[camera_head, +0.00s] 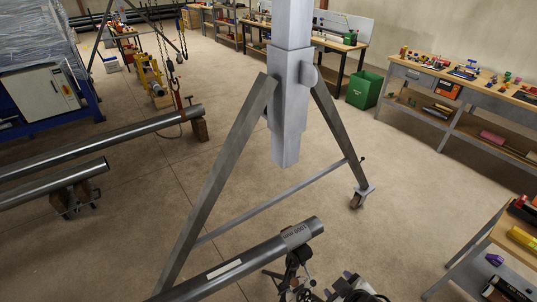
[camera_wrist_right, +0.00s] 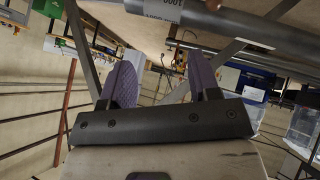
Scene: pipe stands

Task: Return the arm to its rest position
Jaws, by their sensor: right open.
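The grey pipe (camera_head: 240,266), with a printed end marking, rests on a dark pipe stand (camera_head: 292,274). The pipe also crosses the top of the right wrist view (camera_wrist_right: 240,27), beyond the fingertips and apart from them. My left gripper is not in view.
A grey A-frame gantry (camera_head: 222,172) stands over the near pipe, with a caster (camera_head: 357,199) at right. Two more pipes (camera_head: 110,140) lie at left. Workbenches (camera_head: 465,90) line the right and back, with a green bin (camera_head: 364,90). The floor between is clear.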

